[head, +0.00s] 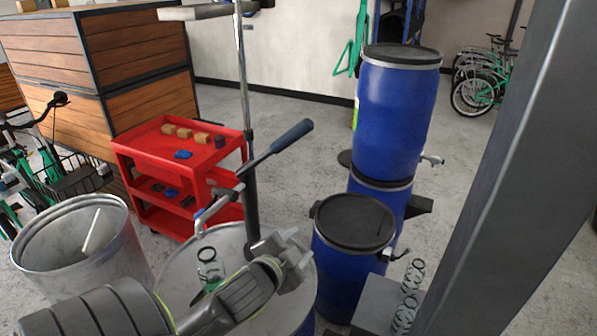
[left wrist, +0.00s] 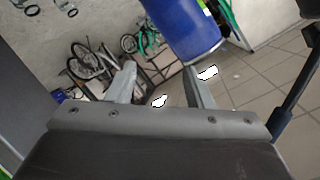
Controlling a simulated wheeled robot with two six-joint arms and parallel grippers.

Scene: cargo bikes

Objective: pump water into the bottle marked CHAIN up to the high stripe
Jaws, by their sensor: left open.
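A hand pump stands on a drum (head: 180,258). Its long lever (head: 279,145) slants up to the right to a dark blue grip, and its spout (head: 214,206) points down on the left. A clear bottle with a dark ring (head: 207,254) and some green at its base stands near the spout, partly hidden by my left arm. I cannot read any mark, stripe or water level on it. My left gripper (head: 300,246) is open and empty, below the lever and right of the bottle. In the left wrist view a dark bar, likely the lever (left wrist: 296,98), shows at right. My right gripper is not in view.
Blue barrels (head: 395,110) stand stacked behind, with a lower one (head: 340,262) close right of my gripper. A red cart (head: 158,164) and grey bin (head: 60,255) are at left. A grey post fills the right.

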